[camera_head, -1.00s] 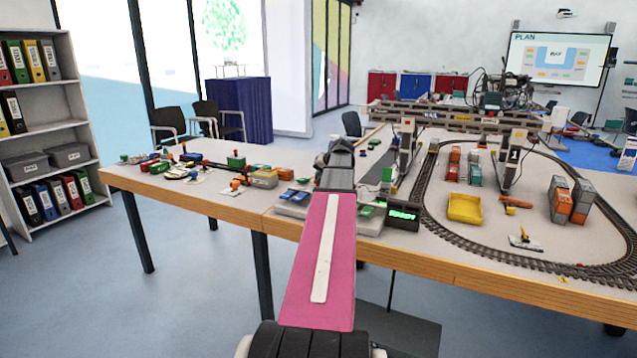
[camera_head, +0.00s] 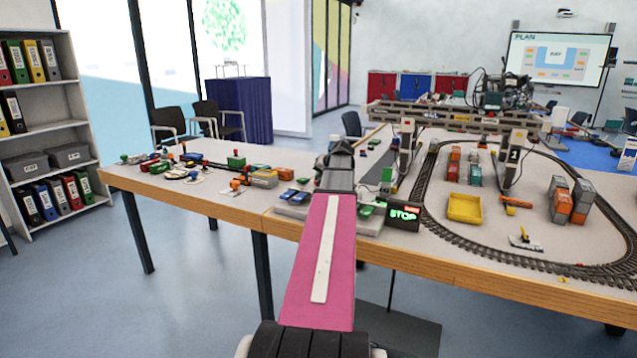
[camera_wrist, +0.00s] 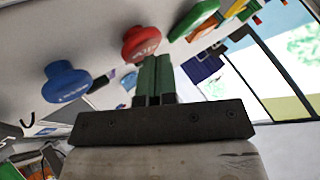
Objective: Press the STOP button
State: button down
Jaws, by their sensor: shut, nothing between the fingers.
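In the wrist view a red mushroom button (camera_wrist: 141,42) with white lettering, too blurred to read surely, stands right at my fingertips. My gripper (camera_wrist: 152,62) is shut and empty; its dark green fingers end against or just in front of the red button's edge. I cannot tell whether they touch. A blue button (camera_wrist: 66,82) stands to its left and a green one (camera_wrist: 194,20) to its right. In the head view my arm reaches over the table edge and hides the buttons.
The table (camera_head: 480,270) carries a looped train track (camera_head: 478,238), a gantry crane (camera_head: 450,119), a yellow tray (camera_head: 465,208) and stacked containers (camera_head: 572,200) to the right of my arm. Small coloured parts lie to the left. A shelf of binders (camera_head: 45,110) stands far left.

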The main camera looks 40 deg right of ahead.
jog(key=shift+r, duration=0.75)
jog(key=shift+r, duration=2.55)
